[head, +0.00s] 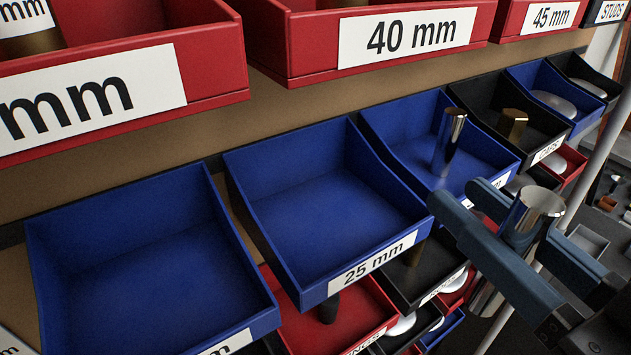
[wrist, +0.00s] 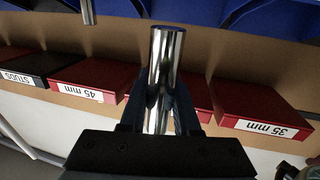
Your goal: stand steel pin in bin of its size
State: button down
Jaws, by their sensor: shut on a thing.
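My gripper (head: 500,228) is at the right of the head view, shut on a shiny steel pin (head: 536,205). The pin leans a little, and its flat top sticks up above the fingers. It also shows in the wrist view (wrist: 166,70) between the two fingers. The gripper is in front of the blue bins, to the right of the blue 25 mm bin (head: 352,281), which looks empty. A blue bin (head: 405,117) right of it holds another steel pin (head: 449,143), standing; its label is mostly hidden by my gripper.
Another empty blue bin (head: 60,228) stands at left, its label cut off. Red bins marked 40 mm (head: 290,52) and 45 mm (head: 508,18) are above. A black bin (head: 475,105) with a brass-coloured piece (head: 513,124) stands further right. Red and black bins lie below.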

jog(key=s+a+p+x, duration=0.25)
jog(key=p+x, duration=0.45)
jog(key=x, duration=1.1)
jog(key=f, duration=0.2)
jog(key=f+p, duration=0.1)
jog(key=f, duration=0.3)
jog(key=shift+w+a+f, duration=0.1)
jog(key=shift+w+a, duration=0.2)
jog(key=shift+w, duration=0.1)
jog(key=shift+w+a+f+p, duration=0.1)
jog(key=shift+p, duration=0.35)
jog(key=shift+f, duration=0.2)
jog(key=shift+f+b, duration=0.2)
jog(key=shift+b, duration=0.1)
jog(key=c, duration=0.6)
grip_release()
jog(key=shift+c, duration=0.2)
